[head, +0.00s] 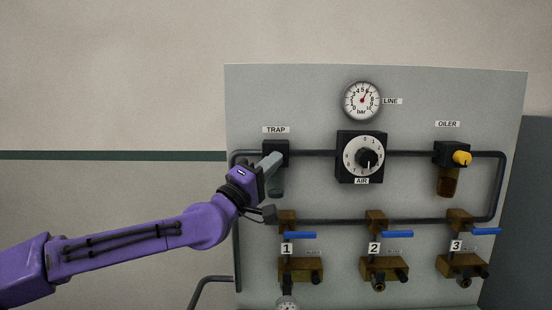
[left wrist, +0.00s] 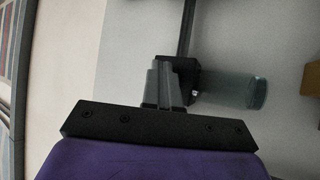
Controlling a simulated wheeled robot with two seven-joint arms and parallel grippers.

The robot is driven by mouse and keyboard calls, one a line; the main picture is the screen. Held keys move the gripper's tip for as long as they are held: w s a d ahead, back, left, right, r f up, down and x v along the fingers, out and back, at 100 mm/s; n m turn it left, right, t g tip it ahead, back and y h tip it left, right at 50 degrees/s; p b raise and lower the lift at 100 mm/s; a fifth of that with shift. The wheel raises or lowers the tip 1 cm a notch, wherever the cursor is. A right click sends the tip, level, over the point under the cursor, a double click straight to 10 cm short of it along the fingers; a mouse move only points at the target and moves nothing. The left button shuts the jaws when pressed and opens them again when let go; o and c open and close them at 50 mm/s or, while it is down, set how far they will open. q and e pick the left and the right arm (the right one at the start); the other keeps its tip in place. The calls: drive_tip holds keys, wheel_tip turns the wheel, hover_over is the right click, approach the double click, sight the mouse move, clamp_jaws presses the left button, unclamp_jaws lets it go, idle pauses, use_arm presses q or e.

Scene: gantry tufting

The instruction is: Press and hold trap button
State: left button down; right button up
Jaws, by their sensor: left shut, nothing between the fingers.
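The trap is a black block (head: 280,147) under the TRAP label (head: 275,129) on the grey panel, with a grey-green bowl (head: 277,187) hanging below it. My left gripper (head: 271,162) is shut and empty, its fingertips in front of the block's lower left part. In the left wrist view the shut fingers (left wrist: 163,84) overlap the black trap block (left wrist: 188,72), and the translucent bowl (left wrist: 245,90) extends to the right. I cannot tell whether the fingertips touch the trap. I cannot make out the trap button; the fingers may cover it. My right gripper is out of view.
The panel (head: 310,100) also carries a LINE gauge (head: 361,101), an AIR dial (head: 365,157), a yellow-knobbed OILER (head: 461,158), and blue-handled valves (head: 300,235) below. Dark pipes (head: 310,153) run between them. The wall area left of the panel is clear.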

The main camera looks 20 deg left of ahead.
use_arm(q)
drive_tip(key=shift+s, duration=0.1)
idle(0.5)
drive_tip(key=shift+s+d, duration=0.2)
drive_tip(key=shift+s, duration=0.55)
drive_tip(key=shift+s+d, duration=0.25)
drive_tip(key=shift+s, duration=0.55)
drive_tip(key=shift+s+d, duration=0.2)
drive_tip(key=shift+s, duration=0.6)
drive_tip(key=shift+s+d, duration=0.25)
drive_tip(key=shift+s, duration=0.55)
